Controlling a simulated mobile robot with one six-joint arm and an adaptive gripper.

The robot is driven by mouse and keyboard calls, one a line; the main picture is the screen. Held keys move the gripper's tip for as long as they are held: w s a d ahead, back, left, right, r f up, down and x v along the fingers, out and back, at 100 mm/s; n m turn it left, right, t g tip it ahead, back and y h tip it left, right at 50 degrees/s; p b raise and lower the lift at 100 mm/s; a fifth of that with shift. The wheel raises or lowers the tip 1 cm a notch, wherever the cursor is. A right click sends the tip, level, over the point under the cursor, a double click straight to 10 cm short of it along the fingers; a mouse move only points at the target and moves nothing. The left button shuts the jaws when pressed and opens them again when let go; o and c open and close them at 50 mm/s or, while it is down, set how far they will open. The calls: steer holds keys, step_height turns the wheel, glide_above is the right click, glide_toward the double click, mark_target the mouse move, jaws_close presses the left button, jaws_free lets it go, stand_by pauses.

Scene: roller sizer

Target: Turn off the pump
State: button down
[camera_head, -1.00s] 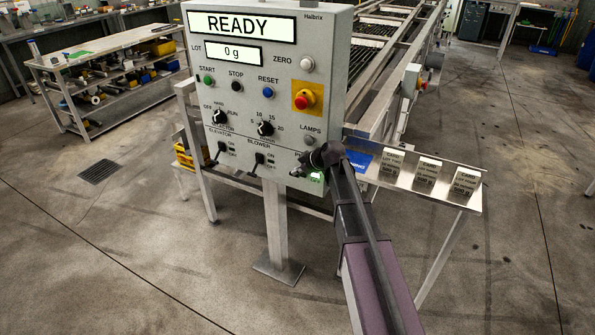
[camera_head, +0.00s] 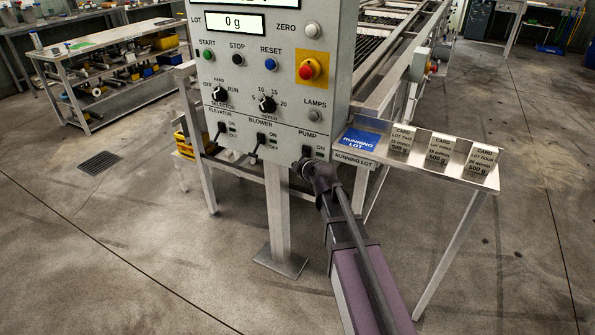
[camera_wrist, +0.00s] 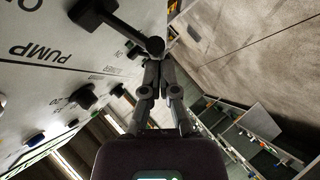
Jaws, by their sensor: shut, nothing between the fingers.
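The pump switch (camera_head: 306,152) sits under the PUMP label at the lower right of the grey control panel (camera_head: 285,90). In the wrist view, its black lever (camera_wrist: 125,29) stands out from the panel and ends in a round knob (camera_wrist: 155,46). My gripper (camera_head: 303,165) is just below the switch in the head view and hides part of the lever. In the wrist view, my shut, empty fingertips (camera_wrist: 158,64) are right beside the knob. I cannot tell whether they touch it, or which way the lever is set.
The blower switch (camera_head: 260,142) and elevator switch (camera_head: 220,130) are to the left. A red emergency button (camera_head: 310,69) is above. A metal shelf (camera_head: 455,163) with a blue running-lot plate (camera_head: 359,139) and cards is at right. The floor in front is open.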

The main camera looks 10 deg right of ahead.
steer(key=shift+f, duration=0.2)
steer(key=shift+r, duration=0.1)
steer(key=shift+r+p, duration=0.65)
stand_by(0.5)
